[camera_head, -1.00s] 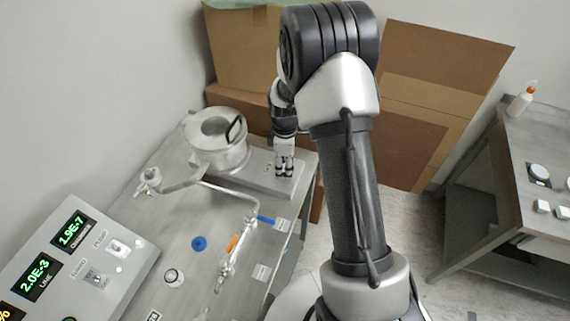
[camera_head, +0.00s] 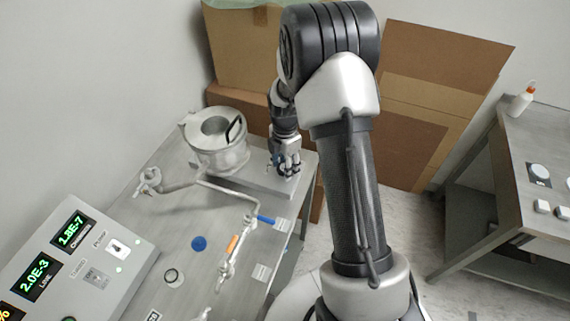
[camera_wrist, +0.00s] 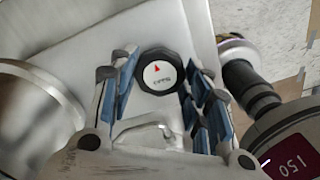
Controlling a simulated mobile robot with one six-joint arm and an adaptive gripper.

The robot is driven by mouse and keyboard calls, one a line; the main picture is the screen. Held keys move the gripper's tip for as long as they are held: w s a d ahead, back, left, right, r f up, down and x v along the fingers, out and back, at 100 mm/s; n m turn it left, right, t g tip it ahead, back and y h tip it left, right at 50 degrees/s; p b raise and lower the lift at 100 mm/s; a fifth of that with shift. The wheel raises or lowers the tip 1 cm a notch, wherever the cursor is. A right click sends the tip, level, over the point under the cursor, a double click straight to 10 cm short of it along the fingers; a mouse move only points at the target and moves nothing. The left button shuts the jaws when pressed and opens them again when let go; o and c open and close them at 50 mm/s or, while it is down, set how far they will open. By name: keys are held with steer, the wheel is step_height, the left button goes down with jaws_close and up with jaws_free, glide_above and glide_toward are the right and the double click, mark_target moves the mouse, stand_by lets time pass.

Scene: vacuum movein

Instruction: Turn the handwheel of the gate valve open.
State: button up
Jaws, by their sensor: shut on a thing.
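The handwheel (camera_wrist: 157,72) is a black, many-sided knob with a red triangle and small writing on its top face. It sits on the flat grey metal valve body (camera_head: 256,180) beside the silver round chamber (camera_head: 222,155).
A bent silver pipe (camera_head: 212,186) with blue and orange parts runs across the bench. A console (camera_head: 75,262) with green digits stands at front left. Cardboard boxes (camera_head: 240,50) stand behind. A side table (camera_head: 520,150) with a small bottle is at right.

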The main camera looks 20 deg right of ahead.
stand_by(0.5)
steer(key=o, duration=1.1)
steer(key=shift+c, duration=0.2)
step_height(320, 180, up, 12)
